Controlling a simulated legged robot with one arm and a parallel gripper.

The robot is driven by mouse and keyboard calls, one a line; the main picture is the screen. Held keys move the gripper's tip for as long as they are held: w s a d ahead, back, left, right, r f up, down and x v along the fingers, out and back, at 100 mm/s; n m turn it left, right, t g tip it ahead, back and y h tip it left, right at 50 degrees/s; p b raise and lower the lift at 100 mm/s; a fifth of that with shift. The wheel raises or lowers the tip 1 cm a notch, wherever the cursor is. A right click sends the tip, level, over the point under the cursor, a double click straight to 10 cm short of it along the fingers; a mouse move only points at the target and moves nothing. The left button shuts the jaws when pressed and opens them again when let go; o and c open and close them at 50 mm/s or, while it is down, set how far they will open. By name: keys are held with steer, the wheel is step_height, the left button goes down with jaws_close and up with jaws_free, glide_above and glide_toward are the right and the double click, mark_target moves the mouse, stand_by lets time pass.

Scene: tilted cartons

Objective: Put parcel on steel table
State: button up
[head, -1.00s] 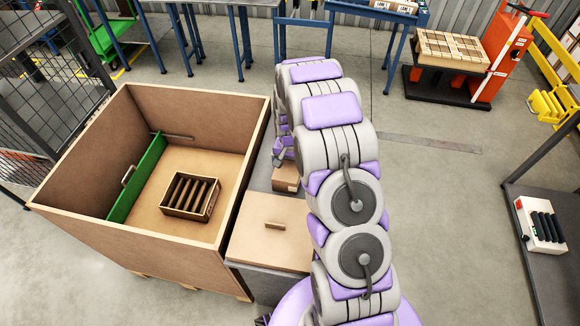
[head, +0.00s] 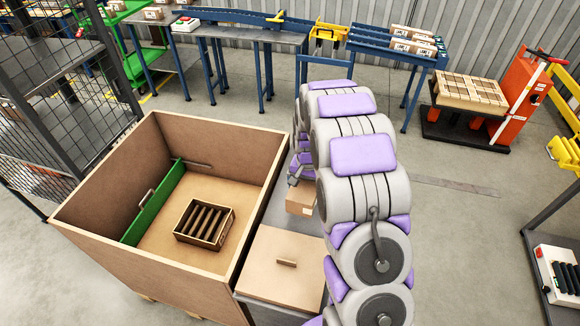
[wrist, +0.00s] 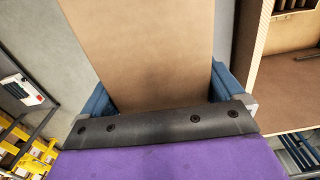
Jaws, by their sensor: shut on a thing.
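The parcel (head: 301,201) is a small brown carton with a pale label, seen partly behind my arm in the head view. In the wrist view the parcel (wrist: 150,45) is a wide brown face between the blue fingers. My gripper (wrist: 160,95) is shut on it; in the head view my gripper (head: 297,180) is small and partly hidden by my arm. A grey metal-looking surface (head: 281,213) lies beside and below the parcel, right of the big bin; I cannot tell if it is the steel table, or whether the parcel touches it.
A large open brown bin (head: 85,255) stands left, with a green divider (head: 150,205) and a slotted box (head: 205,222) inside. Conveyors (head: 240,35) line the back. An orange pallet truck (head: 522,95) stands right; floor between is clear.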

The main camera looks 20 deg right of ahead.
steer(key=shift+r, duration=0.6)
steer(key=shift+w+a+r, duration=0.1)
steer(key=shift+a+r, duration=0.1)
steer(key=shift+r, duration=0.05)
steer(key=s+a+r+n, duration=0.1)
steer(key=a+r+n, duration=0.6)
steer(key=a, duration=0.3)
steer(key=shift+s+a+r, duration=0.3)
steer(key=shift+s+a, duration=0.1)
steer(key=shift+d, duration=0.15)
